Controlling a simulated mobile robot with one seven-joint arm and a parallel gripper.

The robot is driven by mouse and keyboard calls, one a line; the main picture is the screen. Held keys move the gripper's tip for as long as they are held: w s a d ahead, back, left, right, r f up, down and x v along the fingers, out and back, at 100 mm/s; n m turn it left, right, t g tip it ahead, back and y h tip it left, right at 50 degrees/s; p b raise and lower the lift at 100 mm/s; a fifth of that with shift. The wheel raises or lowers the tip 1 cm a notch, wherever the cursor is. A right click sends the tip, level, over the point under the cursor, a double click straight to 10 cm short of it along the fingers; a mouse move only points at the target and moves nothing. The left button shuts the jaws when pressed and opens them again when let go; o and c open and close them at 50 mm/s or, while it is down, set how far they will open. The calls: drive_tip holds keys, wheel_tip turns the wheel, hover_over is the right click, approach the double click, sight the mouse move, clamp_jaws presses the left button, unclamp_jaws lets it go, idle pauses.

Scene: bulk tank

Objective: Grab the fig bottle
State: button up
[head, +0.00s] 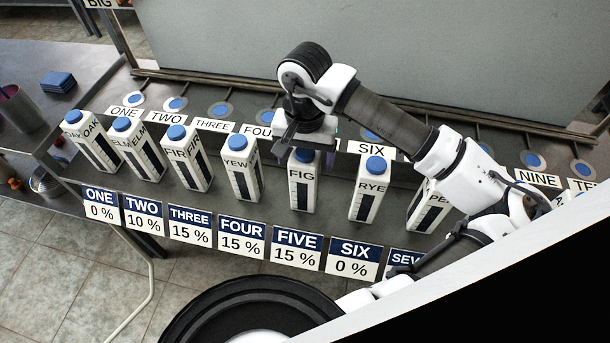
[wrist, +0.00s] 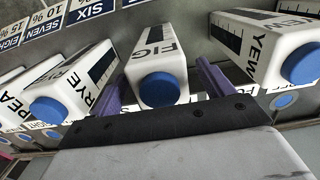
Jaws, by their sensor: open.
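The fig bottle (head: 302,192) is a white, square-sided carton with a blue cap, a dark strip and the word FIG. It stands upright on the bench behind the FIVE, 15 % sign. My gripper (head: 305,150) is just above it, pointing down, and hides part of its top in the head view. In the wrist view the fig bottle (wrist: 152,52) lies between the two purple fingers of my open gripper (wrist: 160,86), one on each side. I cannot tell whether either finger touches it.
The yew bottle (head: 240,170) stands close to the left and the rye bottle (head: 369,190) to the right, with narrow gaps. More bottles continue the row both ways. Number signs line the front edge (head: 297,249). A large grey tank (head: 400,60) rises behind.

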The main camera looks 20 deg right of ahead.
drive_tip(key=shift+f, duration=0.8)
drive_tip(key=shift+c, duration=0.4)
drive_tip(key=c, duration=1.2)
drive_tip(key=shift+c, duration=0.2)
drive_tip(key=shift+r, duration=0.15)
